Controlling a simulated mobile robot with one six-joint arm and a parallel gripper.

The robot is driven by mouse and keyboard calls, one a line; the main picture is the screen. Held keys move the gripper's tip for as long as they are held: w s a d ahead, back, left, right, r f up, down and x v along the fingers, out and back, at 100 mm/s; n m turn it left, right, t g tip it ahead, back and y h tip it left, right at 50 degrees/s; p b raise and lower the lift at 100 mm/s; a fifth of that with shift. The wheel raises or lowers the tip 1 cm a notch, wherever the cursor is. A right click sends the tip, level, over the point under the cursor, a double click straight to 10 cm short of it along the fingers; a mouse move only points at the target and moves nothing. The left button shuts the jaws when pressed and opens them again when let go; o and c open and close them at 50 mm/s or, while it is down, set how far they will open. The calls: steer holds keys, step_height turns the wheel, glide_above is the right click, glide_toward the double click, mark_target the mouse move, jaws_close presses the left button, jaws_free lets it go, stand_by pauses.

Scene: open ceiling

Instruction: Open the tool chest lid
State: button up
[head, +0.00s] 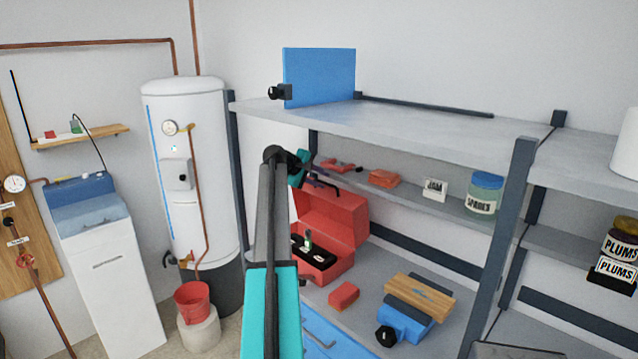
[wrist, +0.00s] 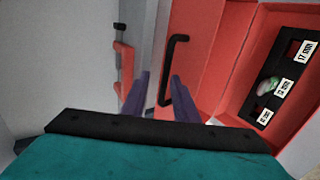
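The red tool chest (head: 345,262) stands on the lower shelf in the head view. Its lid (head: 325,213) is raised, tilted up and back, and the inside shows. A black handle (head: 323,180) is on the lid; it also shows in the wrist view (wrist: 178,68). My gripper (wrist: 162,85) is open, with its two purple fingers apart. The handle's near end appears in the gap between the fingers, and I cannot tell whether they touch it. In the head view my gripper (head: 306,164) is by the lid's upper edge, partly hidden by my arm.
A black tray with labelled slots (wrist: 270,88) lies inside the chest. A red block (head: 343,295) and a stack with a wooden block (head: 420,296) lie right of the chest. The middle shelf above holds red items (head: 383,178) and a jar (head: 485,192). A dark post (head: 497,240) stands right.

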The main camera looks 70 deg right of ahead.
steer(key=shift+f, duration=0.3)
steer(key=shift+b+v, duration=0.4)
steer(key=shift+v, duration=0.45)
steer(key=b+v, duration=0.3)
steer(key=v, duration=0.9)
steer(key=shift+r, duration=0.2)
